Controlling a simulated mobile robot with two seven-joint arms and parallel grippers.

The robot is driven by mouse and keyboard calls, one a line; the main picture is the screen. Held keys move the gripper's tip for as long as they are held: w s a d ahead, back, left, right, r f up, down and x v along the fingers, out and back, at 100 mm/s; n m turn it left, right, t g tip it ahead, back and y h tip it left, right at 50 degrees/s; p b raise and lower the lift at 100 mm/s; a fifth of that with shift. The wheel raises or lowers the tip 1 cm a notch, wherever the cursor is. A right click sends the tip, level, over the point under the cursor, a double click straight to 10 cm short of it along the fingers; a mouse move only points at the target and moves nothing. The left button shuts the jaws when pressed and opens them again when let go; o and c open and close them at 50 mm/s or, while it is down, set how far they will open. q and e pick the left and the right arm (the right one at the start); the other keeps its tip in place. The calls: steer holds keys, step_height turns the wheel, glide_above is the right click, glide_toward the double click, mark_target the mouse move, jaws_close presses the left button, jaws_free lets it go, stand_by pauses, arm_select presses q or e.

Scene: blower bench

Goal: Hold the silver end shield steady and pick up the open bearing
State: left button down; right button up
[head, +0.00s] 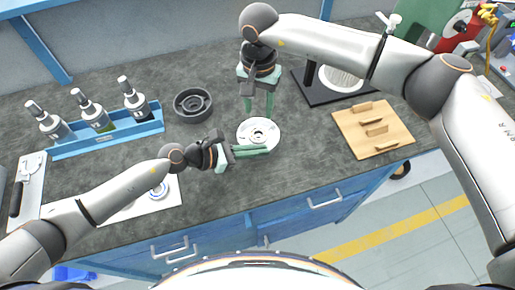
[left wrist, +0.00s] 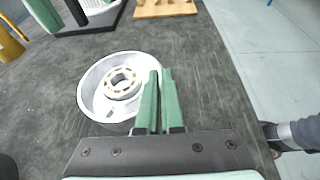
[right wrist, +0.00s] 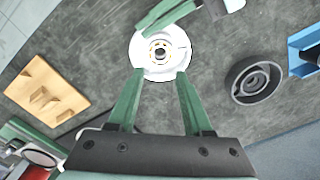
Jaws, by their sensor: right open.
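The silver end shield (head: 246,131) is a shallow round dish lying on the bench; it also shows in the left wrist view (left wrist: 92,98) and the right wrist view (right wrist: 180,40). The open bearing (left wrist: 122,83), a ring with its balls showing, sits in the shield's centre; it also shows in the right wrist view (right wrist: 160,53). My left gripper (head: 264,149) is closed at the shield's near rim, its fingers (left wrist: 160,80) appearing to pinch the rim wall. My right gripper (head: 259,116) points down above the shield's far side, open and empty, its fingertips (right wrist: 160,73) spread apart.
A dark round housing (head: 193,103) stands left of the shield. A blue rack (head: 107,139) with spray bottles is farther left. Bare bench lies between the shield and the wooden block.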

mark_target(258, 137)
arm_select(q)
steer(key=shift+f, duration=0.2)
arm_select(e)
steer(key=shift+o, duration=0.4)
arm_select(q)
steer(key=shift+s+a, duration=0.1)
arm_select(e)
steer(key=o, duration=0.5)
steer(key=shift+f+n, duration=0.15)
steer(key=shift+n, duration=0.25)
arm_select(q)
steer(key=shift+f, duration=0.1)
arm_select(e)
steer(key=shift+f, duration=4.4)
steer(key=shift+c, duration=0.2)
steer(key=c, duration=1.2)
steer(key=shift+o, duration=0.2)
steer(key=shift+r, duration=0.15)
arm_select(q)
steer(key=shift+s, duration=0.1)
arm_select(e)
step_height(258, 137, up, 8)
